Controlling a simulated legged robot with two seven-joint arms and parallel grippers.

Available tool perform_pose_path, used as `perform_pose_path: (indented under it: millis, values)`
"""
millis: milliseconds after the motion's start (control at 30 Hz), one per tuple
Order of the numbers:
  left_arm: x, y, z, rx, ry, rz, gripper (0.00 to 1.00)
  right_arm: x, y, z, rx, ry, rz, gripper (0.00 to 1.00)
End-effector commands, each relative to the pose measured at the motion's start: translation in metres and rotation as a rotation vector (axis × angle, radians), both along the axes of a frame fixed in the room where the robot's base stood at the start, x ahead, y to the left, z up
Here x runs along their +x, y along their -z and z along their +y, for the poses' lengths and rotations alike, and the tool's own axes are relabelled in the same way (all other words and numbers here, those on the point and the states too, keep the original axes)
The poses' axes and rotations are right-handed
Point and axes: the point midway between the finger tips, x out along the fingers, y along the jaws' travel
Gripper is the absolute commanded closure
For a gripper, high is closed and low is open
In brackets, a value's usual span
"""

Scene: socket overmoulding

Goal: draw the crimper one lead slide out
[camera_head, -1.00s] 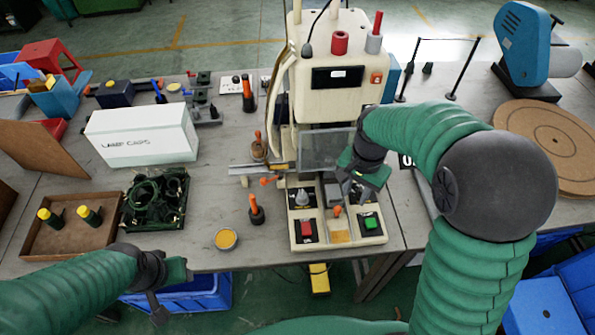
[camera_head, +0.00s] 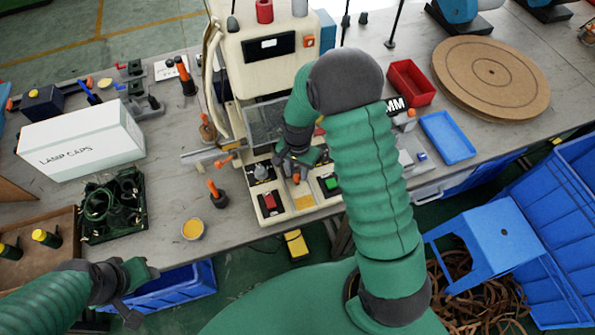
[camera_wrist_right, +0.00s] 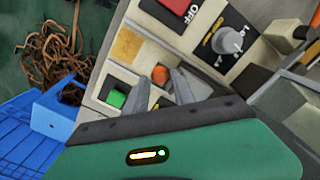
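The crimper is a cream machine (camera_head: 265,75) with a control base that has a red button (camera_head: 269,201) and a green button (camera_head: 329,183). A small orange knob (camera_wrist_right: 160,75) stands in a recess between the buttons in the right wrist view. My right gripper (camera_wrist_right: 163,80) is over this base. Its two grey fingers are apart, with the orange knob near and between their tips; contact cannot be told. In the head view the right gripper (camera_head: 298,166) partly hides the base. My left gripper (camera_head: 145,272) hangs at the table's front edge, away from the crimper.
A metal bar with an orange handle (camera_head: 224,161) sticks out left of the crimper. An orange-handled tool (camera_head: 216,193) and a yellow-filled cup (camera_head: 193,229) stand nearby. A red tray (camera_head: 411,84) and a blue tray (camera_head: 447,137) lie to the right.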

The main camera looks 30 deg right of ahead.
Motion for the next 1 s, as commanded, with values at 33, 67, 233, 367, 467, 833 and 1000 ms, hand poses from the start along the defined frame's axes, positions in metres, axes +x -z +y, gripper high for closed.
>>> perform_pose_path:
  millis: [33,67,233,367,467,833,1000]
  values:
    - [0.0,0.0,0.0,0.0,0.0,0.0,0.55,-0.0018,0.0066,-0.0003,0.0,0.001,0.004,0.68]
    - [0.0,0.0,0.0,0.0,0.0,0.0,0.55,-0.0018,0.0088,-0.0005,0.0,0.001,0.004,0.68]
    - [0.0,0.0007,0.0001,0.0,0.0,0.0,0.55,-0.0026,0.0134,0.0006,0.001,0.0,0.01,0.68]
    - [-0.0001,0.0012,0.0002,0.0,-0.001,0.0,0.55,-0.0033,0.0142,0.0019,0.003,-0.002,0.012,0.77]
    - [-0.0001,0.0015,0.0002,0.0,0.0,0.0,0.55,-0.0038,0.0147,0.003,0.004,-0.003,0.014,0.9]
    - [0.0,0.0021,0.0001,0.0,0.0,0.0,0.55,-0.0043,0.0157,0.0039,0.005,-0.003,0.016,1.0]
    - [-0.0001,0.0018,0.0001,0.0,0.0,0.0,0.55,-0.0036,0.0148,0.0036,0.005,-0.003,0.013,1.0]
